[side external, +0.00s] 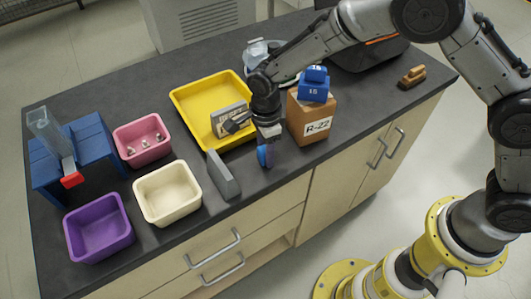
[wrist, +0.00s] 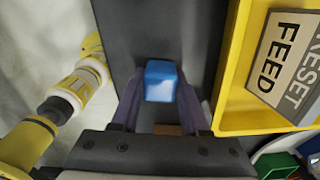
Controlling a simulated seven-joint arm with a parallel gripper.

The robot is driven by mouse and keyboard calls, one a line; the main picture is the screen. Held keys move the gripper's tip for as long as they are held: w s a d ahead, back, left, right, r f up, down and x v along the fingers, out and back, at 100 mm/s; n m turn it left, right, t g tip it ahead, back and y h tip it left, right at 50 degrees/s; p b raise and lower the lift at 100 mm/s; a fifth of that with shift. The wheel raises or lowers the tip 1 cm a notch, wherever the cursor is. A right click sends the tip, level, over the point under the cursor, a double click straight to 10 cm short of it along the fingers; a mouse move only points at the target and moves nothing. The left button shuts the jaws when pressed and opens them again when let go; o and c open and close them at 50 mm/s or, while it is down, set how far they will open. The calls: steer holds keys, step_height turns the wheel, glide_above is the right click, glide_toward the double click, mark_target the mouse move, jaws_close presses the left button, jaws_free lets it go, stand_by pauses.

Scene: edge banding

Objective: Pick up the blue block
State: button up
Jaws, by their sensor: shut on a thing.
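A small blue block (wrist: 161,80) is held between the two purple fingers of my gripper (wrist: 158,100) in the wrist view. In the side view the blue block (side external: 265,156) shows at the lower end of my gripper (side external: 267,147), partly covered by the fingers. My gripper points down over the dark worktop, between the yellow tray and the brown box. It is shut on the block. Whether the block touches the worktop or hangs a little above it, I cannot tell.
The yellow tray (side external: 190,98) holds a sign panel (side external: 229,119). A brown R-22 box (side external: 311,119) with blue weights (side external: 314,88) stands right of my gripper. A grey wedge (side external: 222,174) and cream (side external: 167,213), pink (side external: 142,153) and purple (side external: 98,250) bins stand to the left.

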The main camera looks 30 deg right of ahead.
jaws_close()
